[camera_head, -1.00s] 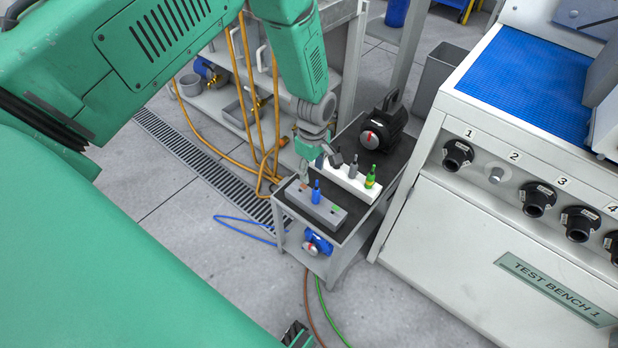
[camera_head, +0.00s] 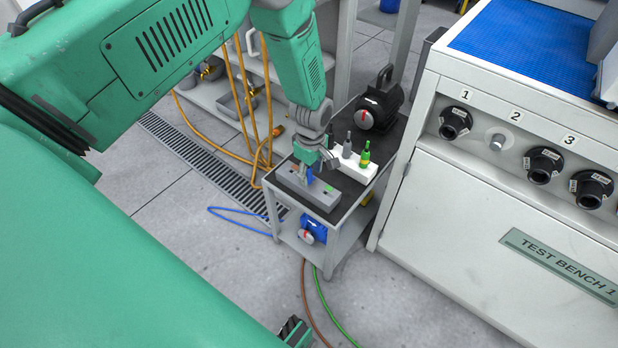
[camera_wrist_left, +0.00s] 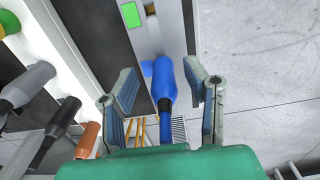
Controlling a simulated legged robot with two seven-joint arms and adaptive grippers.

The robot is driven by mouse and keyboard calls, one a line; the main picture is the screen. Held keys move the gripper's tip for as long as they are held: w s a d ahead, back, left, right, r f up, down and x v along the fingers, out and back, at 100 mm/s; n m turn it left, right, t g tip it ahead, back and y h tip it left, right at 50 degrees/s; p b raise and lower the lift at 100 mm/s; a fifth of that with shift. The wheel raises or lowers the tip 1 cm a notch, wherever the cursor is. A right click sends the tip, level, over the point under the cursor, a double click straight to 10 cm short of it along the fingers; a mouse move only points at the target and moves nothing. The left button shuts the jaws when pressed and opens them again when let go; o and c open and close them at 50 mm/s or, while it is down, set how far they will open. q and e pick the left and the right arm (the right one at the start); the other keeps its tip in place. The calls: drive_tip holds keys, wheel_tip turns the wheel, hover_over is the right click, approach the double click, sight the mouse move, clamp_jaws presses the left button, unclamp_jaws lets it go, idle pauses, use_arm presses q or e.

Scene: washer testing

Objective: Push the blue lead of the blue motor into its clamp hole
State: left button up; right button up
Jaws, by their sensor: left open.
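The blue lead's plug (camera_wrist_left: 163,80) stands at the grey clamp block (camera_wrist_left: 157,35), by a blue mark. How deep it sits in its hole cannot be told. In the head view the blue plug (camera_head: 309,176) is partly hidden by my left gripper (camera_head: 306,172). In the left wrist view my left gripper (camera_wrist_left: 163,95) is open, one finger on each side of the plug, with gaps on both sides. The clamp block (camera_head: 322,194) lies on the cart's top. The blue motor (camera_head: 314,230) sits on the shelf below. A part at the bottom edge may be my right gripper.
A white holder (camera_head: 352,168) with grey and green plugs stands just behind the clamp block. A black motor (camera_head: 380,105) is at the cart's back. The test bench (camera_head: 480,210) is close on the right. Blue cable (camera_head: 235,212) and yellow hoses lie left of the cart.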

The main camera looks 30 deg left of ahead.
use_arm(q)
drive_tip(key=shift+d, duration=0.15)
drive_tip(key=shift+a+f, duration=0.1)
drive_tip(key=shift+a, duration=0.2)
drive_tip(key=shift+c, duration=0.9)
drive_tip(key=shift+a+f, duration=0.15)
drive_tip(key=shift+a, duration=0.2)
drive_tip(key=c, duration=0.6)
drive_tip(key=shift+a, duration=0.4)
clamp_jaws()
drive_tip(key=shift+d, duration=0.35)
drive_tip(key=shift+d+r+p, duration=0.3)
drive_tip(key=shift+d+r, duration=0.05)
drive_tip(key=shift+r, duration=0.15)
drive_tip(key=shift+a+r+p, duration=0.3)
drive_tip(key=shift+a+p, duration=0.1)
drive_tip(key=shift+p, duration=0.05)
drive_tip(key=shift+d+r+p, duration=0.3)
drive_tip(key=shift+r+p, duration=0.2)
drive_tip(key=shift+r, duration=0.3)
drive_tip(key=shift+a+r+p, duration=0.3)
drive_tip(key=shift+r+p, duration=0.1)
drive_tip(key=shift+d+r+p, duration=0.15)
drive_tip(key=shift+r+p, duration=0.35)
drive_tip(key=shift+r, duration=0.4)
use_arm(e)
wheel_tip(320, 180, up, 5)
drive_tip(key=shift+a+f, duration=0.15)
drive_tip(key=shift+a, duration=0.1)
